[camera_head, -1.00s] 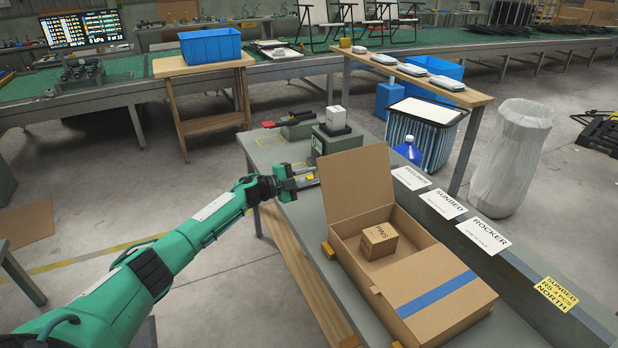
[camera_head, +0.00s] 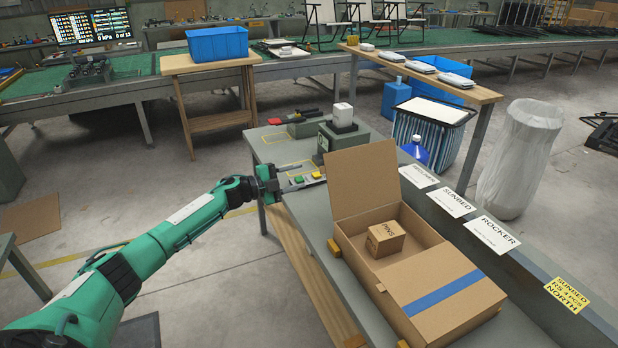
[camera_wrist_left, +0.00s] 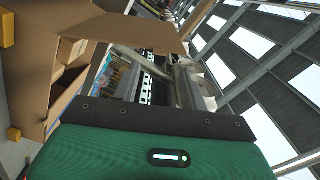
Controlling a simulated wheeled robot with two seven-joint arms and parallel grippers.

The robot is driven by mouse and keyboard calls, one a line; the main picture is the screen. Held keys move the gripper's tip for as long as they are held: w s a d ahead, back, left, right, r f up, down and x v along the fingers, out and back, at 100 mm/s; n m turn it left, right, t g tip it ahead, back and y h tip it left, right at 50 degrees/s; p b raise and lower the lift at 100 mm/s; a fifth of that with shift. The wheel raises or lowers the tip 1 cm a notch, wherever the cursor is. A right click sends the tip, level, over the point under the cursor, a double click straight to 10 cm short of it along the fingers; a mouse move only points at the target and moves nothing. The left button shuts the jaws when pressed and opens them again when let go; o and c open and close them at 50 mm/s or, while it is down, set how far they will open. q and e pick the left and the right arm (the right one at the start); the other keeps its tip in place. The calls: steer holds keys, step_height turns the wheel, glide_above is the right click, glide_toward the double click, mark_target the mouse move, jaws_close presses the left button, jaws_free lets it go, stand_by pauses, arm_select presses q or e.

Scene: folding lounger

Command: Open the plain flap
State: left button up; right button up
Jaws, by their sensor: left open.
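The cardboard box (camera_head: 440,262) lies on the grey bench. Its plain flap (camera_head: 364,182) stands raised at the far-left end, tilted slightly back. The other half of the top is shut and carries a blue tape strip (camera_head: 440,290). A small carton marked PINS (camera_head: 385,238) sits inside the open half. My left gripper (camera_head: 300,177) is open and empty, left of the plain flap and apart from it. In the left wrist view the plain flap (camera_wrist_left: 135,33) crosses the upper middle, with the box (camera_wrist_left: 50,85) at the left. My right gripper is not in view.
Small green and yellow pieces (camera_head: 316,175) show by my left fingers. A grey-green fixture with a white block (camera_head: 343,116) stands behind the flap. Yellow blocks (camera_head: 334,247) sit along the box's left side. A ledge with label cards (camera_head: 449,202) runs along the right.

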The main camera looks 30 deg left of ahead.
arm_select(q)
steer(key=b+v, duration=0.1)
steer(key=v, duration=0.6)
steer(key=shift+b, duration=0.3)
steer(key=shift+f, duration=0.1)
